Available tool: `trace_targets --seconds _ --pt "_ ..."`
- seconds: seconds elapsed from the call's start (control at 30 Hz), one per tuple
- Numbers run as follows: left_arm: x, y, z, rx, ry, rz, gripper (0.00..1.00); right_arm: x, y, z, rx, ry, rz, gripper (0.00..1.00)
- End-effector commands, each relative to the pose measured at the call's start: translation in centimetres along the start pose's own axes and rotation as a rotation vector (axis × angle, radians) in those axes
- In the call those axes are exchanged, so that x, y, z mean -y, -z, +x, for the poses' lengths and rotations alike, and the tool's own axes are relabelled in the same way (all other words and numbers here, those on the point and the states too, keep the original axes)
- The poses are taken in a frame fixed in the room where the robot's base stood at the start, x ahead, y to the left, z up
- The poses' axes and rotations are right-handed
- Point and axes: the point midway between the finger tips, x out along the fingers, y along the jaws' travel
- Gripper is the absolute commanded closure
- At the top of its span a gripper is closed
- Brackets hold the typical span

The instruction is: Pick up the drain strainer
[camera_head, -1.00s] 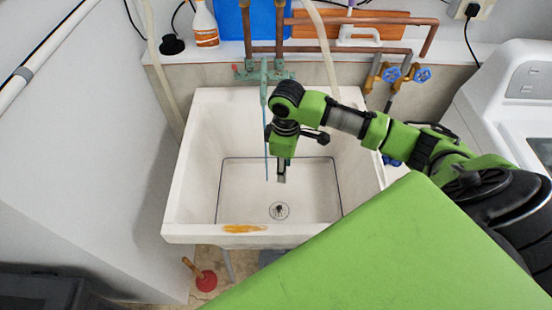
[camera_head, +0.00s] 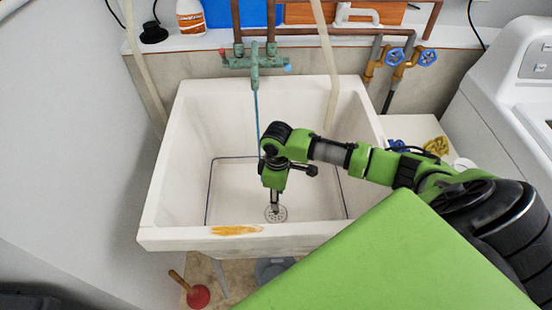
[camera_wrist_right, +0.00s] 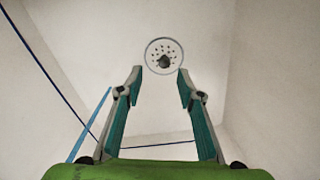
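The drain strainer (camera_head: 275,214) is a small round light disc with holes, flat on the bottom of the white sink (camera_head: 165,205). In the right wrist view, the drain strainer (camera_wrist_right: 164,56) shows a dark knob near its middle. My right gripper (camera_head: 274,203) reaches down into the sink, and its tip overlaps the strainer's upper edge in the head view. In the wrist view, my right gripper (camera_wrist_right: 160,72) is open and empty, with the strainer just beyond and between its fingertips. Contact with it is not visible. My left gripper is not in view.
The sink walls surround my right gripper. A thin blue stream (camera_head: 257,120) hangs below the green faucet (camera_head: 254,66), just left of my wrist. Valves with blue handles (camera_head: 395,57) are at the back right. A red plunger (camera_head: 198,296) stands on the floor.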

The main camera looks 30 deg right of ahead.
Motion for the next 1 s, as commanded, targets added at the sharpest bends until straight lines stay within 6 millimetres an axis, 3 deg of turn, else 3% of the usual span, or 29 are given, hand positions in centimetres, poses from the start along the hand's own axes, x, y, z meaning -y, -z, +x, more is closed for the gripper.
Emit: trace_targets --seconds 0.23,0.5,0.8,0.93,1.0 --pt "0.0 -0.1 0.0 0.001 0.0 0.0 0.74 0.4 0.1 1.9 0.001 0.002 0.0 0.66" --pt "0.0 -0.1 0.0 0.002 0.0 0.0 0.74 0.8 0.3 5.7 0.001 0.001 0.0 0.66" --pt "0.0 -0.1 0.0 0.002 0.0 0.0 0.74 0.8 0.3 6.1 0.0 -0.001 -0.001 0.66" --pt "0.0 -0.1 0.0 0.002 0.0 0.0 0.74 0.8 0.3 6.1 0.0 -0.001 -0.001 1.0" --pt "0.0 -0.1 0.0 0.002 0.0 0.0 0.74 0.8 0.3 6.1 0.0 -0.001 -0.001 1.0"
